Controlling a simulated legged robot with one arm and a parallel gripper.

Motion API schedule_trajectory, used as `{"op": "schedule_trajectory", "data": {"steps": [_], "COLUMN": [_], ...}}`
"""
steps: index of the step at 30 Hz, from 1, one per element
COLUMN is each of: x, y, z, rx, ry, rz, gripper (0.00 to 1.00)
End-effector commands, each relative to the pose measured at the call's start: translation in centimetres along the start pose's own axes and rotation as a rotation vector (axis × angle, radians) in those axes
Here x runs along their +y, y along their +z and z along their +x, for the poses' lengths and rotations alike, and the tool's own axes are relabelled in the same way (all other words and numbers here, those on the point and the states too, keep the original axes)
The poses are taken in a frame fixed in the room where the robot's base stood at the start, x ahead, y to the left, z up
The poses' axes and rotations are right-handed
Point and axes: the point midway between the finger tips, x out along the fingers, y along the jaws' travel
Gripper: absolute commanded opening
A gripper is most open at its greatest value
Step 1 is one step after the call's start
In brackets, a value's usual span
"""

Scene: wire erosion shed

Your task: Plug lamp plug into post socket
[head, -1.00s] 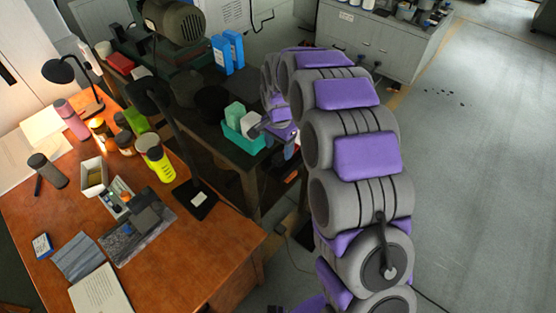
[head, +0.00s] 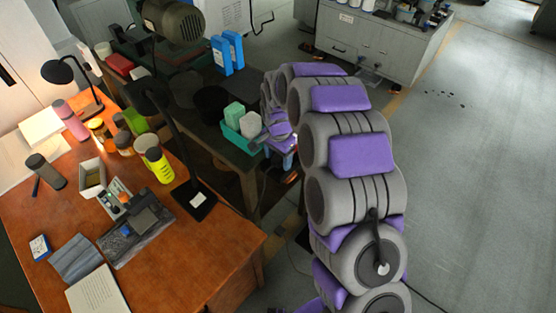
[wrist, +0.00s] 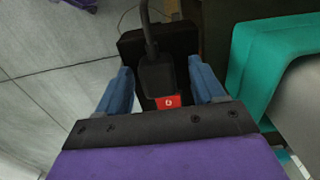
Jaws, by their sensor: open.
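In the wrist view, a black plug (wrist: 157,77) with a thick black cable (wrist: 149,30) sits against a dark block (wrist: 130,46), which looks like the post socket. A red label (wrist: 168,102) shows at the plug's near end. I cannot tell how far the plug is seated. My gripper (wrist: 166,84) is open, one blue finger on each side of the plug, with gaps visible. In the head view my gripper (head: 284,160) is beside the dark bench; the plug and socket cannot be made out there. A black desk lamp (head: 178,140) stands on the wooden desk.
A teal bin (head: 232,138) stands on the dark bench edge (head: 225,160), close to my gripper; its teal wall (wrist: 245,75) fills the wrist view's right. The wooden desk (head: 200,270) holds bottles and papers. Open grey floor (head: 470,170) lies right of my arm.

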Motion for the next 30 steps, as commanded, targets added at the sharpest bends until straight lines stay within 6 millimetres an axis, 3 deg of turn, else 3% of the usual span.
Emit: {"op": "schedule_trajectory", "data": {"steps": [4, 20, 30], "x": [0.03, 0.0, -0.01], "y": [-0.03, 0.0, -0.01], "z": [0.01, 0.03, -0.25], "rx": [0.0, 0.0, 0.0], "ry": [0.0, 0.001, 0.001], "rz": [0.0, 0.0, 0.0], "gripper": [0.67, 0.16, 0.16]}}
